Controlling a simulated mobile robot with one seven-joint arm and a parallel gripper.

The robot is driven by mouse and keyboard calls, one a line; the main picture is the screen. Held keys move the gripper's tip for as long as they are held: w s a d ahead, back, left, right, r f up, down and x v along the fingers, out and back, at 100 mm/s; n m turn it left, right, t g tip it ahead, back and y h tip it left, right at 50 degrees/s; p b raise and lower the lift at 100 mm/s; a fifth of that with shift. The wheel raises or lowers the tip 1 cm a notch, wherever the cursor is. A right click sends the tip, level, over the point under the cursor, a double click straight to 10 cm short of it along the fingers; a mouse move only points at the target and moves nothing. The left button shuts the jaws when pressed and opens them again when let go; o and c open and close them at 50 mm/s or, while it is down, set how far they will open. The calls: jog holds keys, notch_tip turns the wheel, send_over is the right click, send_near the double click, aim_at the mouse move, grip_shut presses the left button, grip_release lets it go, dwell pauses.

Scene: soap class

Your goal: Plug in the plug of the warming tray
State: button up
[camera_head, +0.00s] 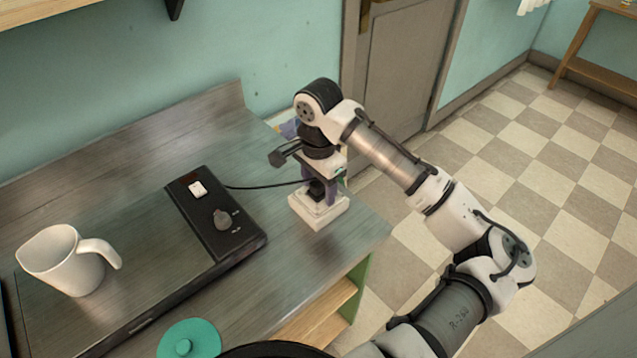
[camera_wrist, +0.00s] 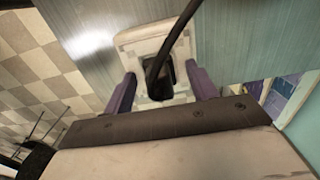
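The warming tray (camera_head: 95,245) lies on the counter at left, with a black control panel (camera_head: 216,215) at its right end. Its black cord (camera_head: 265,187) runs right to the black plug (camera_head: 317,188). The plug (camera_wrist: 160,82) is at the face of the white socket box (camera_head: 318,211) near the counter's right end; the box also shows in the wrist view (camera_wrist: 133,43). My gripper (camera_head: 319,190) is above the box, pointing down. In the wrist view its purple fingers (camera_wrist: 163,90) stand on both sides of the plug, with gaps. How deep the plug sits is unclear.
A white mug (camera_head: 70,262) stands on the tray. A teal round lid-like thing (camera_head: 190,343) is at the front. The counter (camera_head: 180,140) is clear behind the tray and ends just right of the socket box. A wall and door (camera_head: 405,70) are behind.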

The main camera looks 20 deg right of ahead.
notch_tip(320, 180, up, 14)
jog(key=b, duration=0.1)
dwell(0.5)
jog(key=shift+f, duration=0.2)
dwell(0.3)
